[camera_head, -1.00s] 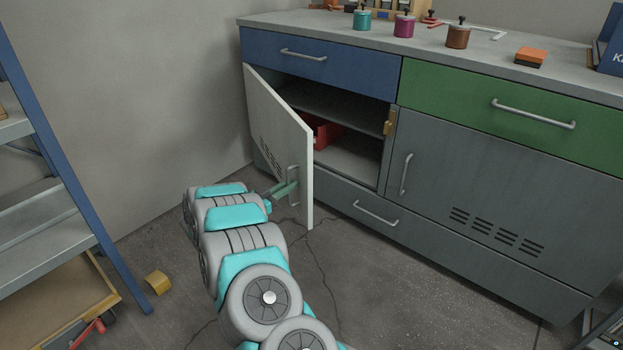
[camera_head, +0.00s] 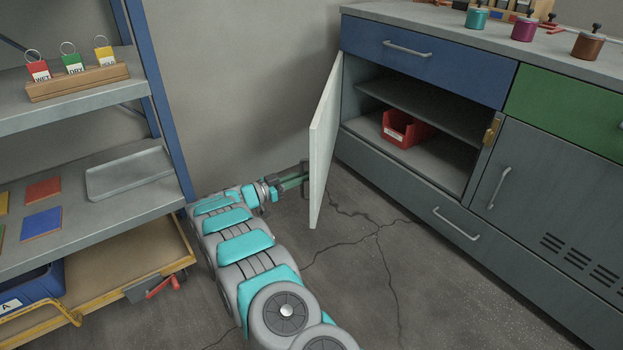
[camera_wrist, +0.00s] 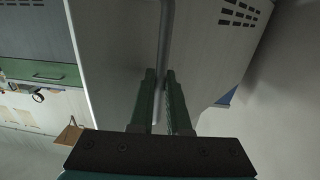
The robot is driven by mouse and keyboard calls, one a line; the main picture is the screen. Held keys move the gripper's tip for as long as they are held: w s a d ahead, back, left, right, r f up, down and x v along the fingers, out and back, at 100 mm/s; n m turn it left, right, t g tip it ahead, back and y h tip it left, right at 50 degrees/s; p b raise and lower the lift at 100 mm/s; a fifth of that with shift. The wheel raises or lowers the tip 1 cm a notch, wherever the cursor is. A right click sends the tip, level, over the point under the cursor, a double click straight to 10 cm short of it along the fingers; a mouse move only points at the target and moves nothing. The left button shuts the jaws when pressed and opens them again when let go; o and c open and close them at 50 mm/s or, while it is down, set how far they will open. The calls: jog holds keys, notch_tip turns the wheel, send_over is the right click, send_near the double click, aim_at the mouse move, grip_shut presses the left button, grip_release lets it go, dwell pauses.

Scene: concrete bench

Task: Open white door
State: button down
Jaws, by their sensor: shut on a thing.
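The white door (camera_head: 322,140) of the grey cabinet stands wide open, swung out to the left and seen nearly edge-on in the head view. Its front with vent slots fills much of the wrist view (camera_wrist: 215,55). My gripper (camera_head: 303,180) is at the door's outer face, low down. In the wrist view its green fingers (camera_wrist: 161,75) are on either side of the door's grey bar handle (camera_wrist: 165,35), shut on it. In the head view the handle is mostly hidden behind the fingers and door edge.
The open compartment holds a shelf (camera_head: 410,105) and a red bin (camera_head: 405,130). A blue drawer (camera_head: 425,62) is above. A shelving rack (camera_head: 75,110) stands close to my arm at left. The cracked floor (camera_head: 370,270) in front is clear.

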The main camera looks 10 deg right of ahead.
jog(key=shift+w, duration=0.1)
jog(key=c, duration=1.2)
grip_release()
jog(key=shift+o, duration=0.2)
jog(key=shift+a, duration=0.1)
jog(key=v, duration=0.7)
jog(key=shift+a, duration=0.3)
jog(key=shift+c, duration=0.4)
